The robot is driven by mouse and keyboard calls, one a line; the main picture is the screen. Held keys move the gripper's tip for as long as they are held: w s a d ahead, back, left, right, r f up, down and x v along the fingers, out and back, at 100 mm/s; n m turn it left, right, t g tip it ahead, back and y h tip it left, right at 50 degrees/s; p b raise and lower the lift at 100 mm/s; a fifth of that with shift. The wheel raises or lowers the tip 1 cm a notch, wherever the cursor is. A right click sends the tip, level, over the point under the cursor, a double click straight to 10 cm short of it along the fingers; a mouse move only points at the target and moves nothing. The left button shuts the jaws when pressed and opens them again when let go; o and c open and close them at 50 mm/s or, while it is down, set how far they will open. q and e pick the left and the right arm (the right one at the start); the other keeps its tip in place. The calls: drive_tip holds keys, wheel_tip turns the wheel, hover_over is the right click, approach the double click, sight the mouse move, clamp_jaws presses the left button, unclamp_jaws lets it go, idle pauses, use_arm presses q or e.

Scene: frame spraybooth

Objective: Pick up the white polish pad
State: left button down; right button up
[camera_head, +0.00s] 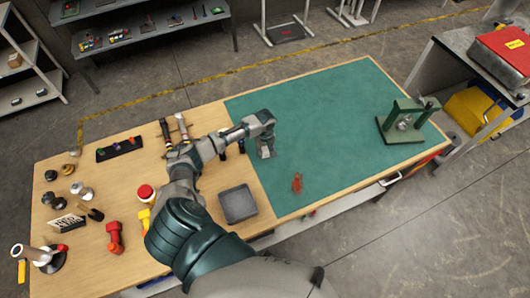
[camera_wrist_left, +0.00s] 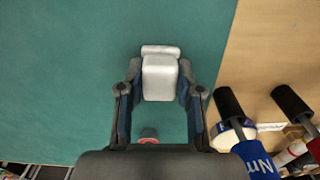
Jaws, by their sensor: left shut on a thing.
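The white polish pad (camera_wrist_left: 160,78) is a pale block with a wider strip along its far edge. It sits between the two fingers of my left gripper (camera_wrist_left: 161,72), which is shut on it from both sides. In the head view my left gripper (camera_head: 265,141) reaches over the left part of the green mat (camera_head: 330,105), with the pad (camera_head: 265,153) partly showing below the fingers. I cannot tell whether the pad touches the mat. My right gripper is not in view.
A grey tray (camera_head: 238,204) stands near the front edge. A green fixture (camera_head: 406,122) stands on the mat's right side, and a small red item (camera_head: 297,183) lies toward the front. Several tools crowd the wooden left part. The mat's middle is clear.

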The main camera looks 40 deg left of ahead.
sight(268, 151)
use_arm(q)
drive_tip(key=shift+s+f, duration=0.15)
drive_tip(key=shift+r, duration=0.45)
drive_tip(key=r, duration=0.1)
drive_tip(key=d, duration=0.1)
drive_tip(key=r, duration=0.1)
drive_tip(key=shift+w+d+r+b, duration=0.15)
drive_tip(key=shift+w+r+b, duration=0.1)
drive_tip(key=shift+r+b, duration=0.1)
drive_tip(key=d, duration=0.5)
drive_tip(key=w+d+r+b, duration=0.1)
drive_tip(key=d, duration=0.4)
drive_tip(key=w+d+b, duration=0.1)
drive_tip(key=d, duration=0.3)
drive_tip(key=shift+w+d+r, duration=0.1)
drive_tip(key=shift+d+r, duration=0.15)
drive_tip(key=shift+d, duration=0.15)
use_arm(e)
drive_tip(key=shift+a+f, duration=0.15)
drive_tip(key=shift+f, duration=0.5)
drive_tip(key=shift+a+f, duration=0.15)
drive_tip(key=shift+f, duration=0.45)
use_arm(q)
drive_tip(key=shift+a, duration=0.1)
